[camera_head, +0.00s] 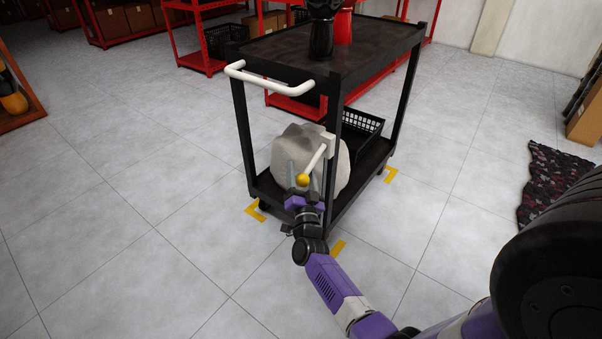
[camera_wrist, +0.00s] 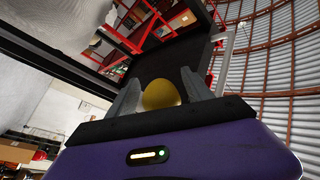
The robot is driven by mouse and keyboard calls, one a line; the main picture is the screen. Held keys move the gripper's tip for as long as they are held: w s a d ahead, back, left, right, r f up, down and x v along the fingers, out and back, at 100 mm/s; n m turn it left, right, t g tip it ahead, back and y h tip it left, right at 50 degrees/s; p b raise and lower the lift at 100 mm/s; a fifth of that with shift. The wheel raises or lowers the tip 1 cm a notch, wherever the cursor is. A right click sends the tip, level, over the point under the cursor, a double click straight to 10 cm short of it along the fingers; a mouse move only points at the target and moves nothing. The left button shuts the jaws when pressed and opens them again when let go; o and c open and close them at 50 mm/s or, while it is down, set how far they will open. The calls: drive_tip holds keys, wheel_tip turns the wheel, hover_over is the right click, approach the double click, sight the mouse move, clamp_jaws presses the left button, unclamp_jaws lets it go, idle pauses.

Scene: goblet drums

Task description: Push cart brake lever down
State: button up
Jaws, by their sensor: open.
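The black cart (camera_head: 340,68) stands in the middle of the head view, with a white push handle (camera_head: 268,80) at its near end. The brake lever (camera_head: 316,158) is a white bar on the cart's near leg, ending in a yellow ball knob (camera_head: 302,180). The lever slants down toward me. My gripper (camera_head: 302,182) is at the knob, its fingers open on either side of it. In the wrist view, the yellow knob (camera_wrist: 161,94) shows between the two grey fingertips (camera_wrist: 162,88). Whether the fingers touch it, I cannot tell.
A pale grey lumpy sack (camera_head: 290,150) and a black crate (camera_head: 362,128) sit on the lower shelf. Goblet drums (camera_head: 321,40) stand on top. Yellow floor marks (camera_head: 256,211) surround the wheels. The tiled floor to the left is clear.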

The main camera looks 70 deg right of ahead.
sight(302, 186)
drive_tip(key=shift+p+v, duration=0.6)
drive_tip(key=shift+v, duration=3.35)
drive_tip(key=shift+a, duration=0.15)
drive_tip(key=s+a+n+t+y, duration=0.2)
drive_tip(key=a+n+t+y, duration=0.25)
drive_tip(key=a, duration=0.75)
drive_tip(key=s+a+r+n+t+y, duration=0.1)
drive_tip(key=s+a+r+n+y, duration=0.1)
drive_tip(key=s+a+n+y, duration=0.35)
drive_tip(key=s+a+r+n+y, duration=0.2)
drive_tip(key=s+a, duration=0.1)
drive_tip(key=a, duration=0.6)
drive_tip(key=s+a+r+n+t+y, duration=0.1)
drive_tip(key=s+a+r+n+y, duration=0.2)
drive_tip(key=a, duration=0.4)
drive_tip(key=s+a+r+n+g+y, duration=0.25)
drive_tip(key=s+a+r+n, duration=0.2)
drive_tip(key=s, duration=0.25)
wheel_tip(302, 186, up, 19)
drive_tip(key=p, duration=1.8)
drive_tip(key=shift+w+d+t+y, duration=0.25)
drive_tip(key=shift+w+t+y, duration=0.05)
drive_tip(key=shift+y, duration=0.15)
drive_tip(key=shift+m, duration=0.25)
